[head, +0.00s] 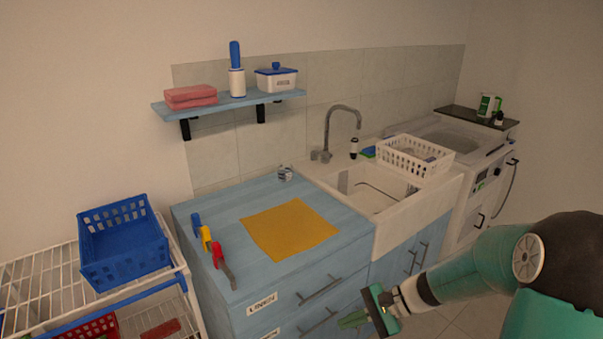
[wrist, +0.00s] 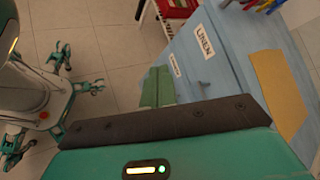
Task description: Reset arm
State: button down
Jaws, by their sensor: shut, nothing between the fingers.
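My gripper (head: 352,319) is low in the head view, in front of the blue cabinet's drawers. Its green fingers are together with nothing between them. My teal arm reaches in from the lower right corner. In the wrist view the gripper's fingers (wrist: 158,87) lie side by side above the tiled floor, left of the cabinet front. I cannot tell the exact gap between the gripper and the cabinet.
The blue cabinet (head: 200,215) bears a yellow cloth (head: 288,229) and blue, yellow and red handled items. A sink (head: 410,206) with a white basket (head: 415,157) is to the right. A wire rack (head: 40,285) with a blue basket (head: 125,242) is left. Floor (wrist: 110,70) shows clear.

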jog(key=s+d+r+n+t+h, duration=0.2)
jog(key=s+r+n+h, duration=0.3)
jog(key=s+r, duration=0.3)
jog(key=s+d+r+n+t+h, duration=0.2)
jog(key=s+r+n+h, duration=0.3)
jog(key=s+r, duration=0.3)
notch_tip(320, 180, up, 3)
jog(key=shift+s+d+f+t+h, duration=0.1)
jog(key=shift+s+d+t+h, duration=0.15)
jog(key=shift+t+h, duration=0.35)
